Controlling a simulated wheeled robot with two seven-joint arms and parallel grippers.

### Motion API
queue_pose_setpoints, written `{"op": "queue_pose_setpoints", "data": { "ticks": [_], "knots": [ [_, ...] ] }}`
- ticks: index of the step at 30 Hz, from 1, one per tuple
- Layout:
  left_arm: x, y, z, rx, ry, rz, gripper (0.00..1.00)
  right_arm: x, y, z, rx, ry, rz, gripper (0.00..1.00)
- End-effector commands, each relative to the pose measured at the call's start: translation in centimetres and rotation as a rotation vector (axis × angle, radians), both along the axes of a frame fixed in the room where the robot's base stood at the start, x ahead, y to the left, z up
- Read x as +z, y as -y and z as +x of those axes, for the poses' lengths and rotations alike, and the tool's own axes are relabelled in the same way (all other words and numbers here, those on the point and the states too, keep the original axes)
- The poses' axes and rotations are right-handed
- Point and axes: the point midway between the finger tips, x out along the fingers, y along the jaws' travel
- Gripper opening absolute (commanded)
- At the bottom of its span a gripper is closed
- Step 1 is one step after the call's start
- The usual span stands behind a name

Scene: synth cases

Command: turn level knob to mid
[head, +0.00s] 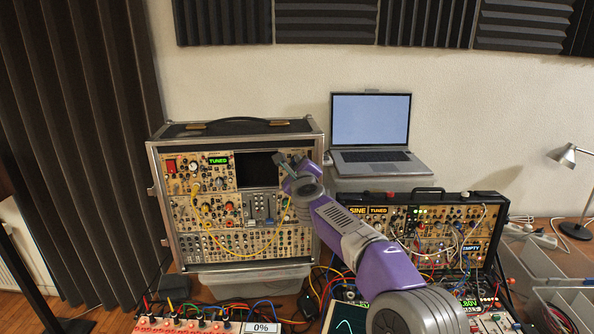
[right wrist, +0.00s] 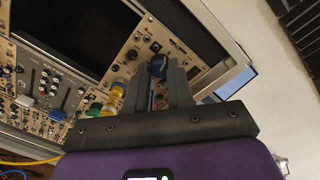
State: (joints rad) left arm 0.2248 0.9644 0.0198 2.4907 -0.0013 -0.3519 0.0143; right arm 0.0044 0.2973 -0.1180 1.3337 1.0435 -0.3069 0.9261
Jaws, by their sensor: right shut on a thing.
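My right gripper (head: 283,160) is at the upper right of the tall synth case (head: 152,190), against a narrow panel right of a dark screen. In the right wrist view, its grey fingers (right wrist: 157,80) are shut on a dark blue knob (right wrist: 158,64) on the cream panel. The knob's label and pointer cannot be read, so I cannot tell its setting. In the head view my gripper hides this knob. A small display (head: 262,328) at the bottom edge reads 0%. My left gripper is not in view.
A yellow patch cable (head: 245,252) hangs across the tall case. A second synth case (head: 430,192) and a laptop (head: 370,120) stand to the right. Cables cover the front of the desk.

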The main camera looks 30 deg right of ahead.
Motion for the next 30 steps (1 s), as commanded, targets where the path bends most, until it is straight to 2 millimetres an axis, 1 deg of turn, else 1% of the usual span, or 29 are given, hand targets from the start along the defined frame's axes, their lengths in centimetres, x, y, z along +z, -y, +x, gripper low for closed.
{"op": "queue_pose_setpoints", "data": {
  "ticks": [6,12,28,29,30],
  "knots": [
    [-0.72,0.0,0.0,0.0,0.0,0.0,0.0,-0.04,-0.01,-0.01,0.001,0.049,0.111,0.0],
    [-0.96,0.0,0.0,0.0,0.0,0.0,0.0,-0.03,0.02,-0.01,0.0,0.073,0.166,0.0],
    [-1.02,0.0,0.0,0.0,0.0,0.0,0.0,0.04,0.0,0.0,0.0,0.082,0.186,0.0],
    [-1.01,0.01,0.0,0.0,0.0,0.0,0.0,0.04,0.0,0.0,0.0,0.082,0.186,0.23],
    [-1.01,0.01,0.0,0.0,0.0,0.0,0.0,0.04,0.01,0.0,0.0,0.082,0.186,0.3]
  ]
}}
